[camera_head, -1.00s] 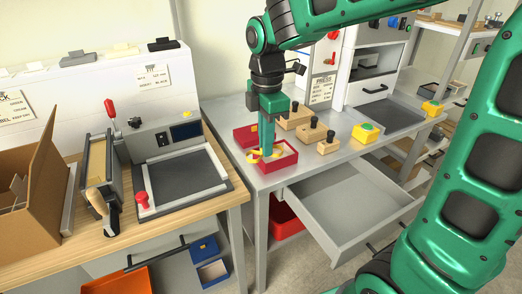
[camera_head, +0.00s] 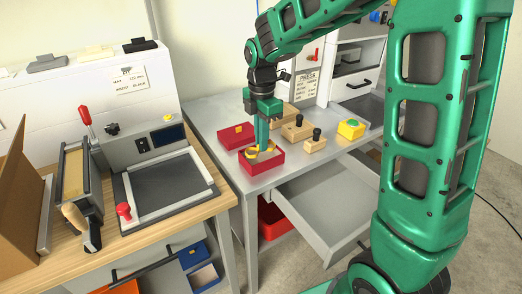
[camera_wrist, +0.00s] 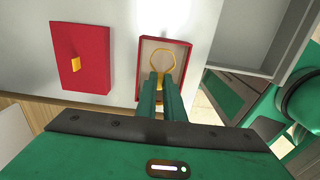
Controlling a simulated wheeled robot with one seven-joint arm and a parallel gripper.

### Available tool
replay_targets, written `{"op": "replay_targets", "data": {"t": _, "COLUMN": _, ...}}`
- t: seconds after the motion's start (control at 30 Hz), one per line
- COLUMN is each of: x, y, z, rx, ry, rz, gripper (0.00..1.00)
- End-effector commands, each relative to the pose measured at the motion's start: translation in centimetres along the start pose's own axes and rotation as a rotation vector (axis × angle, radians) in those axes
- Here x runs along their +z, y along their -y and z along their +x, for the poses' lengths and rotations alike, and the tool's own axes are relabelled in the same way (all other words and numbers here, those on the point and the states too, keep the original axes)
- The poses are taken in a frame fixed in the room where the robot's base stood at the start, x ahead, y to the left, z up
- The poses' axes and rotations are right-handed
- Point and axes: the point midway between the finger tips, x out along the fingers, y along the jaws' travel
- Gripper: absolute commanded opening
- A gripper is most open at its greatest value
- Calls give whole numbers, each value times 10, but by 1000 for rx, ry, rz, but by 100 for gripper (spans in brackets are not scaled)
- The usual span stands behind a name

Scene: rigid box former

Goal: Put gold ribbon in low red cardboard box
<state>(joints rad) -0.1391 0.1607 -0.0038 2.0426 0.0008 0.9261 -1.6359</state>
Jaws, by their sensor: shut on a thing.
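The gold ribbon (camera_head: 253,153) is between the fingertips of my gripper (camera_head: 262,150), at the low red cardboard box (camera_head: 262,164). In the wrist view the ribbon (camera_wrist: 161,55) shows as a gold loop over the open inside of the red box (camera_wrist: 188,66). My gripper (camera_wrist: 162,80) is shut on the ribbon and points down into the box. Whether the ribbon touches the box floor I cannot tell. The fingers hide the near part of the box.
A red lid (camera_head: 233,136) with a gold tab lies beside the box, apart from it. An open grey drawer (camera_head: 318,205) juts out below the table edge.

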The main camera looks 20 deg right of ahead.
Motion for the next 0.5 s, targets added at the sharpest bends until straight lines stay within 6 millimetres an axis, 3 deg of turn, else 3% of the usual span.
{"op": "replay_targets", "data": {"t": 0.3, "x": 0, "y": 0, "z": 35, "rx": -2, "ry": 0, "rz": 1, "gripper": 0}}
{"op": "replay_targets", "data": {"t": 0.5, "x": 1, "y": 0, "z": 40, "rx": 0, "ry": 0, "rz": 1, "gripper": 0}}
